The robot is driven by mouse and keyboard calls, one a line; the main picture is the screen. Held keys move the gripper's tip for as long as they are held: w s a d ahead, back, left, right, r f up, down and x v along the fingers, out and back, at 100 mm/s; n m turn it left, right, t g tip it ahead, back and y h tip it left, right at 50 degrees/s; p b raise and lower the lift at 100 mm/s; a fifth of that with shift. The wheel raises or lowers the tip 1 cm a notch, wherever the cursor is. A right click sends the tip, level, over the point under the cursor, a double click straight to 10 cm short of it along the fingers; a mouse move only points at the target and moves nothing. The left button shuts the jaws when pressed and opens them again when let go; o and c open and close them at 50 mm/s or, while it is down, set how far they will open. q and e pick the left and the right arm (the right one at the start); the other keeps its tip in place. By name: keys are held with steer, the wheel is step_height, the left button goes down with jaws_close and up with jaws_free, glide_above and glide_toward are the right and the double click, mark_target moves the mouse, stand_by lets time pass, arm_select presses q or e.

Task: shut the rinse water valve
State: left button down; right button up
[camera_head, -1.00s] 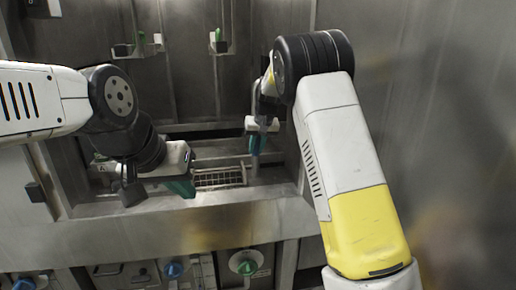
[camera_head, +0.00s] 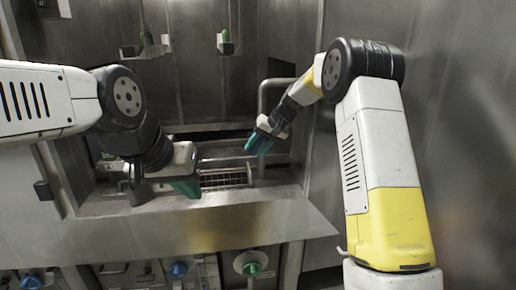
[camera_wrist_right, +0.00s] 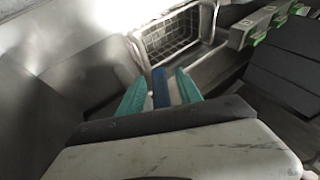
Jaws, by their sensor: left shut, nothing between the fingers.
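I cannot tell which control is the rinse water valve; the labels are too small to read. On the lower front panel are a green knob on a round pale plate (camera_head: 250,266), a blue knob (camera_head: 178,269) and another blue knob (camera_head: 30,282). My right gripper (camera_head: 258,143) is over the recess, well above the knobs, its teal fingers apart. In the right wrist view (camera_wrist_right: 160,93), a blue strip (camera_wrist_right: 160,88) shows between the fingers; I cannot tell whether they touch it. My left gripper (camera_head: 188,188) is shut and empty at the recess's front edge.
A wire basket (camera_head: 226,180) sits in the metal recess, and shows in the wrist view (camera_wrist_right: 172,38). A bent pipe (camera_head: 262,105) rises behind my right gripper. The steel ledge (camera_head: 230,217) lies between recess and knobs. A steel wall (camera_head: 460,150) stands at right.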

mark_target(257, 141)
steer(key=shift+r, duration=0.2)
steer(key=shift+w+r, duration=0.1)
steer(key=shift+r, duration=0.2)
step_height(257, 141, up, 2)
steer(key=shift+r, duration=0.25)
steer(key=s+r, duration=0.1)
steer(key=s, duration=1.5)
steer(key=shift+d+r, duration=0.3)
steer(key=shift+d, duration=0.05)
